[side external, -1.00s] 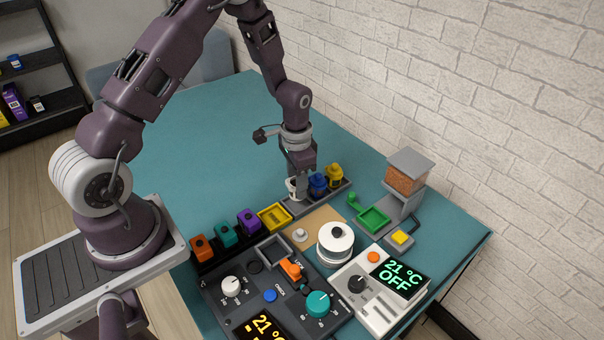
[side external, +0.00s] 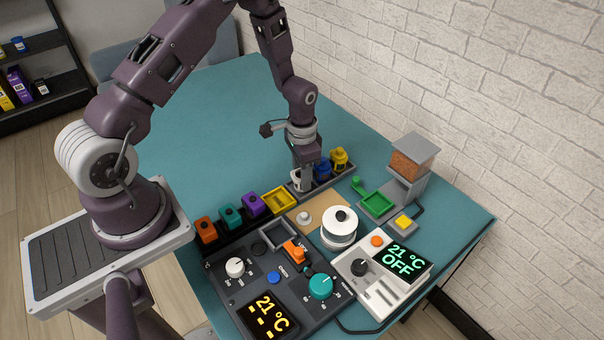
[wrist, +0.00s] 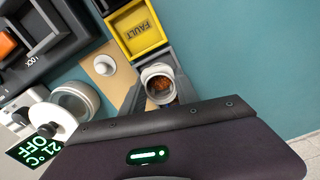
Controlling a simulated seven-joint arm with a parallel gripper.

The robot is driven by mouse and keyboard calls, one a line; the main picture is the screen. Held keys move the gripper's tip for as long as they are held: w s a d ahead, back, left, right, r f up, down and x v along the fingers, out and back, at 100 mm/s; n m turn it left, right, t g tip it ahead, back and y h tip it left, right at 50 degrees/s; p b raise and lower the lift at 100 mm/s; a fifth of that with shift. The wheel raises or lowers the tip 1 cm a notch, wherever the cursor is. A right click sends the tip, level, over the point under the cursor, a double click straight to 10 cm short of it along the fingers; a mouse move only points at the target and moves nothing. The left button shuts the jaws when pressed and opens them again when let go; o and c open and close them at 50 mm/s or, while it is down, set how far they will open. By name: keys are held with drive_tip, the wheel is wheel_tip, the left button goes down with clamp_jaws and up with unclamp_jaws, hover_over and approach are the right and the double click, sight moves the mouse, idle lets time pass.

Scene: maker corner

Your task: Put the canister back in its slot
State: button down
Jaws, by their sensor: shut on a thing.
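A white canister (side external: 296,180) is between the fingers of my gripper (side external: 301,172), at the left end of the grey rack (side external: 316,188). In the wrist view my gripper (wrist: 160,93) is shut around the canister (wrist: 158,72), whose round top shows orange-brown grains inside. The canister looks upright. I cannot tell whether its base rests in a slot, as the fingers hide part of it. A blue canister (side external: 322,170) and a yellow canister (side external: 339,158) stand in the rack to its right.
A yellow FAULT tray (side external: 279,200) adjoins the rack's left end, beside purple (side external: 253,204), teal (side external: 230,215) and orange (side external: 205,230) containers. A hopper (side external: 413,160) stands right. The table behind is clear.

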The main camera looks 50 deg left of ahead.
drive_tip(key=shift+f, duration=0.45)
drive_tip(key=c, duration=0.8)
unclamp_jaws()
drive_tip(key=shift+c, duration=0.2)
wheel_tip(320, 180, up, 7)
